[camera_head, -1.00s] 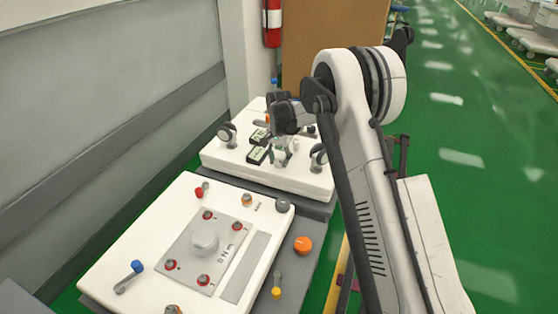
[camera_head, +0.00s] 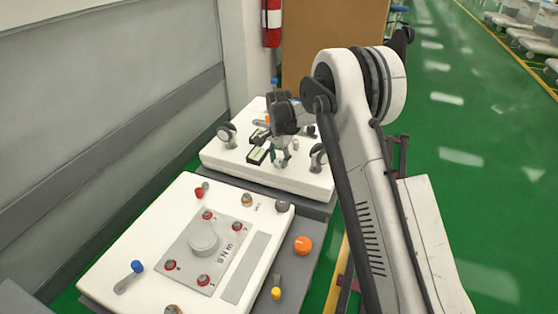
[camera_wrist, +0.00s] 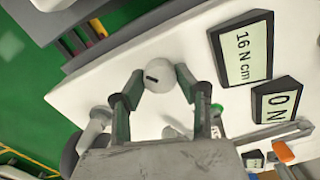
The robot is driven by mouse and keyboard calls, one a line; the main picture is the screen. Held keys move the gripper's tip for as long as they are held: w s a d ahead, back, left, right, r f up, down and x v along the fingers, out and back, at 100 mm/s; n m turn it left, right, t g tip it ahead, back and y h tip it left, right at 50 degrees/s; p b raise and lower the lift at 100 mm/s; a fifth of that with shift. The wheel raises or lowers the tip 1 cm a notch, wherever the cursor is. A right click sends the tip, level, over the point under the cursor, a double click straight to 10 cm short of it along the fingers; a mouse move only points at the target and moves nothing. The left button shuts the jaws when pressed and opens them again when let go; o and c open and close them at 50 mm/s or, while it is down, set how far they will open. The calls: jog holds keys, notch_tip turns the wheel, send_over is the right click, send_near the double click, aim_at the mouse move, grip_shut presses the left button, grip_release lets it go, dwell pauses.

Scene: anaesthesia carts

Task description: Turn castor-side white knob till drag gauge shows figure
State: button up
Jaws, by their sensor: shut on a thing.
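A round white knob (camera_wrist: 158,77) with a short black mark sits on the white panel in the wrist view. My gripper (camera_wrist: 161,86) is shut on it, one finger at each side; in the head view my gripper (camera_head: 284,148) is over the far cart. A large gauge (camera_wrist: 243,50) beside the knob reads 16 N cm. A smaller gauge (camera_wrist: 277,105) reads 0 N. I cannot tell which one is the drag gauge. In the head view the knob is mostly hidden by my gripper and the gauge figures are too small to read.
Castors stand left (camera_head: 227,134) and right (camera_head: 318,157) of my gripper on the far white panel (camera_head: 215,157). A near white panel (camera_head: 130,240) carries coloured knobs and a blue-tipped lever (camera_head: 135,268). An orange-tipped part (camera_wrist: 284,152) lies beyond the gauges. Green floor is open at right.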

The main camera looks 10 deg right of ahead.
aim_at(279, 160)
jog(key=o, duration=1.1)
jog(key=shift+o, duration=0.2)
notch_tip(279, 160, up, 12)
